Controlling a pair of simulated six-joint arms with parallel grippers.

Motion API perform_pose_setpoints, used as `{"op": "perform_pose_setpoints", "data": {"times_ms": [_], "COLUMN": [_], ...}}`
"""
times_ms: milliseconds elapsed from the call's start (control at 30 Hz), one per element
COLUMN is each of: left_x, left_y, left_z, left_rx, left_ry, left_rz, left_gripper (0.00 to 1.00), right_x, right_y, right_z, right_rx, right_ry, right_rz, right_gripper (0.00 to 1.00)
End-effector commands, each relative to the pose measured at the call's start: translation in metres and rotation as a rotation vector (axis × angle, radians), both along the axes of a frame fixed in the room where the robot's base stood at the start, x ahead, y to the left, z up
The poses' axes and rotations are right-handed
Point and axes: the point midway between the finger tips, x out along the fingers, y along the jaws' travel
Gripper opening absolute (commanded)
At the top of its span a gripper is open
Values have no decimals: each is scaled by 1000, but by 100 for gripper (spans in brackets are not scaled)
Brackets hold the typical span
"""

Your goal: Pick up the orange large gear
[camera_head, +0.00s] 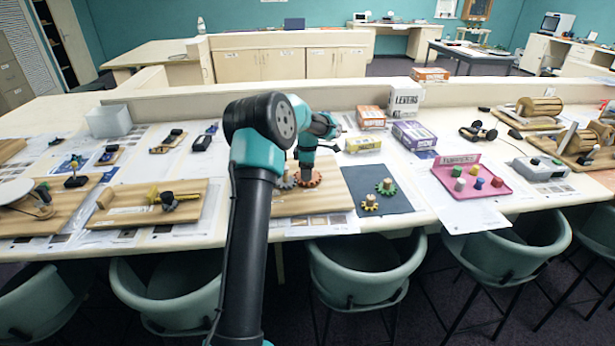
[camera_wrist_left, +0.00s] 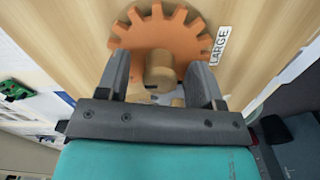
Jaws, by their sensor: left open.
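The orange large gear (camera_head: 317,181) lies on a light wooden board (camera_head: 328,203) in the middle of the long table. A wooden hub (camera_wrist_left: 160,70) stands up from its centre. In the left wrist view the gear (camera_wrist_left: 155,32) is beside a label reading LARGE. My left gripper (camera_wrist_left: 159,62) is open and pointed down at the gear. Its two fingers are on either side of the hub, and contact cannot be told. In the head view the gripper (camera_head: 307,170) and arm hide part of the gear and board.
A grey gear (camera_head: 287,181) is just left of the orange one. A pink tray (camera_head: 486,193) holds several coloured pieces.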

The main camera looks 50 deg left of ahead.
Motion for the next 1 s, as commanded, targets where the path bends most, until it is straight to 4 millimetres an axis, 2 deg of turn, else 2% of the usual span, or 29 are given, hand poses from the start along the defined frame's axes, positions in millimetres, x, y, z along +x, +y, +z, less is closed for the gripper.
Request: {"op": "perform_pose_setpoints", "data": {"times_ms": [200,733,1000], "left_x": [0,0,0], "left_y": [0,0,0], "left_z": [0,0,1], "left_rx": [0,0,0], "left_ry": [0,0,0], "left_rz": [0,0,0], "left_gripper": [59,8,7], "right_x": [0,0,0], "right_y": [0,0,0], "right_z": [0,0,0], "right_rx": [0,0,0], "right_ry": [0,0,0], "right_rz": [0,0,0], "right_gripper": [43,43,43]}}
